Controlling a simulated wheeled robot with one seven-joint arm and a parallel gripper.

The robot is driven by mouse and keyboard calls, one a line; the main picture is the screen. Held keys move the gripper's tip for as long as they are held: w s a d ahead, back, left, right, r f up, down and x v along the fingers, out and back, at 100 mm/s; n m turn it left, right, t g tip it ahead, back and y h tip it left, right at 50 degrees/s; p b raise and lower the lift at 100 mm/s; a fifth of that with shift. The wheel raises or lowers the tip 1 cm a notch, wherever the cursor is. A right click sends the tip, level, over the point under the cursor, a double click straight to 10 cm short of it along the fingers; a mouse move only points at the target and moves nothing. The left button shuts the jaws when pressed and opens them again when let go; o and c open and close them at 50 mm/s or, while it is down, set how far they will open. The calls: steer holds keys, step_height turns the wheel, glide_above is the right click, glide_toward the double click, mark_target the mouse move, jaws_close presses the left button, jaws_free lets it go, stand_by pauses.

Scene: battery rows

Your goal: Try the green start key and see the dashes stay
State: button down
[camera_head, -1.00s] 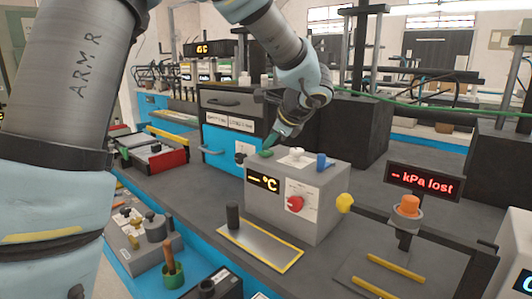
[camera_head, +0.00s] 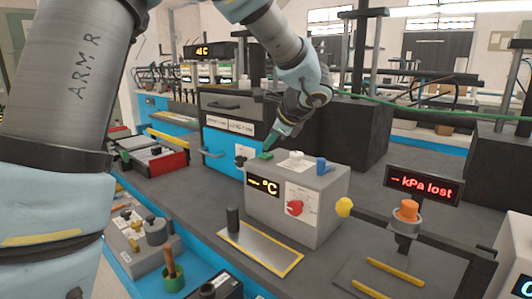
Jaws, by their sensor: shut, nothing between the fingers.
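The grey box (camera_head: 318,205) stands on the bench with a small display (camera_head: 263,186) on its front, lit with yellow dashes and °C. The green key (camera_head: 265,156) is on the box's top, at the left edge. My gripper (camera_head: 270,144) is shut and empty, pointing down with its dark green tips just above the green key. I cannot tell for certain whether they touch it.
A white key (camera_head: 296,156) and a blue key (camera_head: 322,165) share the box's top. A red knob (camera_head: 295,208) is on its front and a yellow knob (camera_head: 344,206) at its right side. A red "kPa lost" sign (camera_head: 424,184) stands to the right.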

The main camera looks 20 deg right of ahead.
mark_target(269, 156)
steer(key=shift+r, duration=0.1)
step_height(269, 156, up, 5)
steer(key=p, duration=0.3)
steer(key=shift+p, duration=0.4)
steer(key=shift+a, duration=0.1)
stand_by(0.6)
steer(key=s+a+f+n+g, duration=0.1)
steer(key=a+f+n+g, duration=0.15)
steer(key=a, duration=0.35)
steer(key=s+a+f+n+g+y, duration=0.1)
steer(key=a+f+n, duration=0.25)
steer(key=a, duration=0.35)
steer(key=s+a+f+n+g, duration=0.1)
steer(key=a+f+n+g, duration=0.1)
steer(key=a+f+n, duration=0.3)
steer(key=s+a+f+n+g+h, duration=0.1)
steer(key=s+a+f+n, duration=0.1)
steer(key=s+a+n, duration=0.2)
steer(key=s+a+f+n+g+h, duration=0.1)
steer(key=s+a+n, duration=0.4)
steer(key=a+n, duration=0.4)
steer(key=a, duration=0.2)
steer(key=shift+a+f+h, duration=0.3)
steer(key=shift+f, duration=0.05)
